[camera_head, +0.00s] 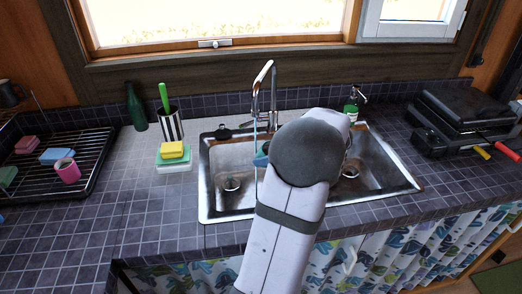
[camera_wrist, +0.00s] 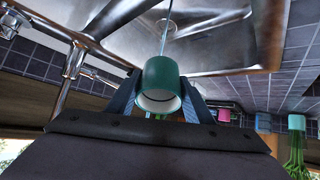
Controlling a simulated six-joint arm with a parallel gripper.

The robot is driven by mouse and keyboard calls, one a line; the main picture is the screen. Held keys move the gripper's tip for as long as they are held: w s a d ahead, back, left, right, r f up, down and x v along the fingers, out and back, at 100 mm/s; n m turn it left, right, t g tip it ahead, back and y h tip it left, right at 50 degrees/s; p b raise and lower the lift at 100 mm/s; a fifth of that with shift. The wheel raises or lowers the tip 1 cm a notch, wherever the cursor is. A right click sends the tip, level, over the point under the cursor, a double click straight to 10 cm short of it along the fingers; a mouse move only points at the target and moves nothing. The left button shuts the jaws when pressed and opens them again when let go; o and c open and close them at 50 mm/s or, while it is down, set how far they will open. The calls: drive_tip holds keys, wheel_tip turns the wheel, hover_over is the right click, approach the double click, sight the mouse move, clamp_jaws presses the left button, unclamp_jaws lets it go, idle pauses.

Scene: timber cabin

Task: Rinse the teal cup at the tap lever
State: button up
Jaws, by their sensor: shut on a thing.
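The teal cup (camera_wrist: 162,76) is between my gripper's two fingers (camera_wrist: 160,98), which are shut on it. Its pale open mouth faces the wrist camera. The stream also shows beyond the cup in the wrist view (camera_wrist: 168,25). I cannot tell whether it enters the cup. The lever is not clear.
The steel double sink (camera_head: 213,205) is below my arm. A soap bottle (camera_head: 351,108) stands behind it. A black grill (camera_head: 460,120) is right.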

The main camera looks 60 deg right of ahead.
drive_tip(key=shift+s+a+b, duration=1)
drive_tip(key=shift+a, duration=0.15)
drive_tip(key=shift+a, duration=0.1)
idle(0.8)
drive_tip(key=s+a+r+b, duration=0.1)
drive_tip(key=s+a+r, duration=0.2)
drive_tip(key=r, duration=0.1)
drive_tip(key=shift+s+a, duration=0.15)
drive_tip(key=shift+a, duration=0.2)
idle(0.4)
drive_tip(key=s+a+r+m+h, duration=0.1)
drive_tip(key=s+r+m, duration=0.1)
drive_tip(key=s+r, duration=0.15)
drive_tip(key=s+d+f+m+g+h, duration=0.2)
drive_tip(key=s+m, duration=0.2)
drive_tip(key=s, duration=0.1)
drive_tip(key=s+d+f+m+g+h, duration=0.1)
drive_tip(key=s+f+m+g+h, duration=0.2)
drive_tip(key=s, duration=0.3)
drive_tip(key=s+d+f+m+g+h, duration=0.2)
drive_tip(key=s+f+m+g+h, duration=0.1)
drive_tip(key=s+m, duration=0.2)
drive_tip(key=shift+s+d+m, duration=0.15)
drive_tip(key=shift+d+m, duration=0.15)
drive_tip(key=shift+m, duration=0.3)
